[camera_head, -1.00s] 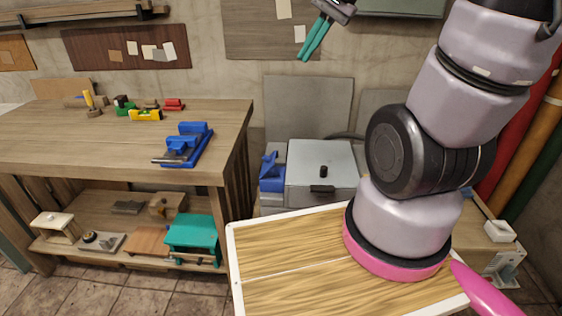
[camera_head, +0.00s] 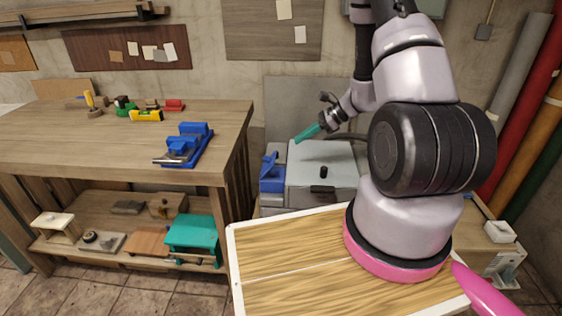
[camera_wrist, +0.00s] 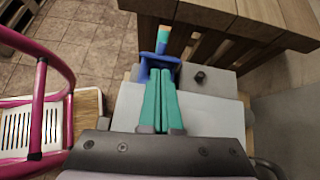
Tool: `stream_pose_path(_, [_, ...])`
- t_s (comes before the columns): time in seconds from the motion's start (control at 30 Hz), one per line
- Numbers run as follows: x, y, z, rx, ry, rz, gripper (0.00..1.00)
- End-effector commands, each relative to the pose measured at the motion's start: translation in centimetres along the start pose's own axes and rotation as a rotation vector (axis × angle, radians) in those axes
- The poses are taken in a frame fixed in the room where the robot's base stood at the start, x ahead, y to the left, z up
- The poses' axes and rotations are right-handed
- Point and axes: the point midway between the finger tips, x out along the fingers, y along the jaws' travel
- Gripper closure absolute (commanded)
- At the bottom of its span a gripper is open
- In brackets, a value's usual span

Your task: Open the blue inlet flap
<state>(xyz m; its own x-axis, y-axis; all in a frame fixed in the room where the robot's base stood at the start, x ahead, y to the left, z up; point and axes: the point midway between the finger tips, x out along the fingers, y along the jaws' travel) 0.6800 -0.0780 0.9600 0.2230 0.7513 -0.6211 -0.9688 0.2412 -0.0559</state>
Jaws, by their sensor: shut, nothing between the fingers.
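The blue inlet flap (camera_head: 271,172) is on the left side of a grey metal box (camera_head: 318,182) with a black knob and a black front handle. The flap looks tilted; how far it stands open I cannot tell. In the wrist view the blue part (camera_wrist: 157,62) lies just beyond my fingertips. My gripper (camera_head: 298,140) has teal fingers, is shut and empty, and hangs over the back left of the box. Its fingers (camera_wrist: 160,72) point toward the blue part in the wrist view; whether they touch it is unclear.
A wooden workbench (camera_head: 70,145) stands left of the box, with a blue vise (camera_head: 185,145) on it. A teal stool (camera_head: 193,233) sits on its lower shelf. Grey panels (camera_head: 290,95) lean behind the box. My wood-topped base is in front.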

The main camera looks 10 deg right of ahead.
Motion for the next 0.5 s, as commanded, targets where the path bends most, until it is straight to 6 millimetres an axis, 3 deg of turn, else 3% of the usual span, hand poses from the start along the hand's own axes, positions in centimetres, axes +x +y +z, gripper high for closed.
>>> stream_pose_path(0.1, [1.2,0.1,-2.5,0.070,-0.003,-0.017,1.00])
stream_pose_path(0.2, [1.6,0.0,-3.4,0.092,-0.003,-0.026,1.00])
stream_pose_path(0.37, [3.1,0.0,-3.5,0.094,-0.004,-0.026,1.00])
stream_pose_path(0.5, [5.7,0.0,-3.5,0.094,-0.003,-0.024,1.00])
